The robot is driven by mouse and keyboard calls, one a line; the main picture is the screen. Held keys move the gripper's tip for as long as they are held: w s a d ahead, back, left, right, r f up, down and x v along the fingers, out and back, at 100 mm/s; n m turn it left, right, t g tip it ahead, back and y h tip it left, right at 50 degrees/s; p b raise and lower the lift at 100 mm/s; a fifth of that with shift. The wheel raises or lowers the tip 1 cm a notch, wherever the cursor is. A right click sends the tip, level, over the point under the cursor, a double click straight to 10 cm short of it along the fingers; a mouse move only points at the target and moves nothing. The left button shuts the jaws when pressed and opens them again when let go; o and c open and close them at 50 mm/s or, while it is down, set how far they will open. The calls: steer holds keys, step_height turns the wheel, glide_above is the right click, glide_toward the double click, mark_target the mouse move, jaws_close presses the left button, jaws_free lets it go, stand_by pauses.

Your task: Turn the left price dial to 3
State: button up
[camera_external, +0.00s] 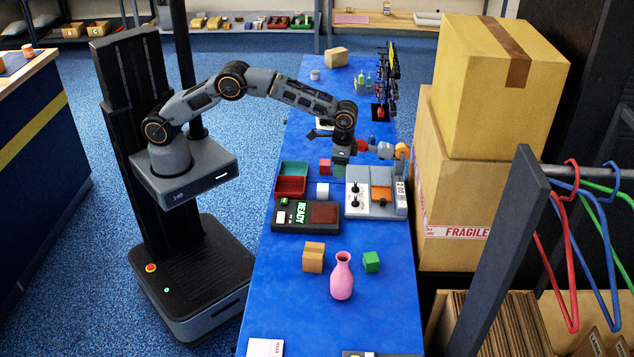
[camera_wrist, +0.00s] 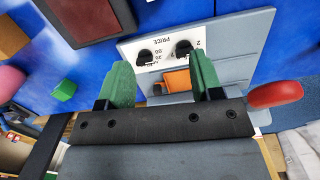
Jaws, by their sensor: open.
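The price machine (camera_external: 382,212) is a grey box on the blue table with a white panel (camera_external: 355,194) bearing two dark dials, a far one (camera_external: 354,187) and a near one (camera_external: 353,204). In the wrist view the panel's PRICE lettering is upside down. One dial (camera_wrist: 145,56) sits left of the other dial (camera_wrist: 184,48), beyond my green fingertips. The dial settings are too small to read. My gripper (camera_external: 341,160) hangs above the table at the machine's far end. The wrist view shows my gripper (camera_wrist: 160,62) open and empty, apart from both dials.
A dark READY device (camera_external: 306,215) lies left of the machine, with red and green trays (camera_external: 291,186) behind. An orange box (camera_external: 313,257), pink vase (camera_external: 342,276) and green cube (camera_external: 371,262) stand nearer. Large cartons (camera_external: 470,180) rise on the right.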

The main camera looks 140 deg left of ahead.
glide_above(356, 184)
steer(key=s, duration=0.1)
steer(key=f, duration=0.1)
step_height(356, 184, up, 5)
steer(key=shift+n, duration=0.4)
steer(key=f, duration=0.4)
steer(key=f+b, duration=0.1)
steer(key=f, duration=0.3)
steer(key=w+f, duration=0.1)
steer(key=f, duration=0.4)
steer(key=shift+f, duration=0.1)
steer(key=shift+c, duration=0.4)
steer(key=c, duration=0.9)
steer(key=shift+o, duration=0.2)
steer(key=shift+m, duration=0.3)
steer(key=shift+m+b, duration=0.6)
steer(key=shift+m, duration=1.9)
